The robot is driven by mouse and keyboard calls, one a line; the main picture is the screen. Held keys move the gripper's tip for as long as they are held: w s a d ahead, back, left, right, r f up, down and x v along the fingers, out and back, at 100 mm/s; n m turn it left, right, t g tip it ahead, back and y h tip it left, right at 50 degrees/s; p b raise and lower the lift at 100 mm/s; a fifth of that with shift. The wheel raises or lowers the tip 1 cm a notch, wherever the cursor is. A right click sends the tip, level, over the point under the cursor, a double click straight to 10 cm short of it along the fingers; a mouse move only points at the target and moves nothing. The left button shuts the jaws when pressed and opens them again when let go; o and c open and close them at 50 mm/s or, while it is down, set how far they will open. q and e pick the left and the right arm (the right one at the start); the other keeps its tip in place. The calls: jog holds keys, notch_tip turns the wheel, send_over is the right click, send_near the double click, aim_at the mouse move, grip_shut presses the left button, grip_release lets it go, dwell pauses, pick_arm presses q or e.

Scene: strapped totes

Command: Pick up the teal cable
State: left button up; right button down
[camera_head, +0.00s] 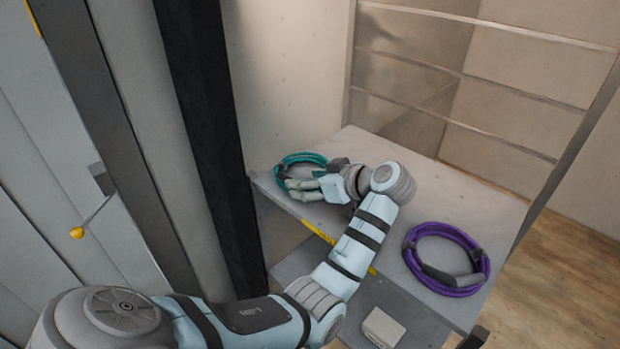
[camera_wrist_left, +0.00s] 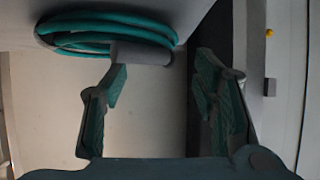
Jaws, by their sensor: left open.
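The teal cable (camera_head: 290,161) is a coiled loop lying at the left end of the grey shelf top (camera_head: 400,215). In the left wrist view the coil (camera_wrist_left: 75,30) fills the upper left, with a grey sleeve (camera_wrist_left: 142,56) on it. My left gripper (camera_head: 290,189) is open and empty, reaching in at the near side of the coil and partly covering it. In the left wrist view the fingers (camera_wrist_left: 160,70) are spread apart. One fingertip overlaps the grey sleeve; I cannot tell whether they touch. My right gripper is not in view.
A purple cable coil (camera_head: 447,230) lies at the right of the shelf top. A dark post (camera_head: 205,140) stands close to the left of the shelf. A small pale box (camera_head: 383,327) sits on a lower level. The shelf's back right is clear.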

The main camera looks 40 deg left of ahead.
aim_at(280, 169)
pick_arm(q)
jog(key=b+x, duration=0.1)
jog(key=x, duration=0.5)
jog(key=shift+a+f, duration=0.1)
jog(key=shift+a, duration=0.25)
jog(key=shift+d, duration=0.1)
grip_shut()
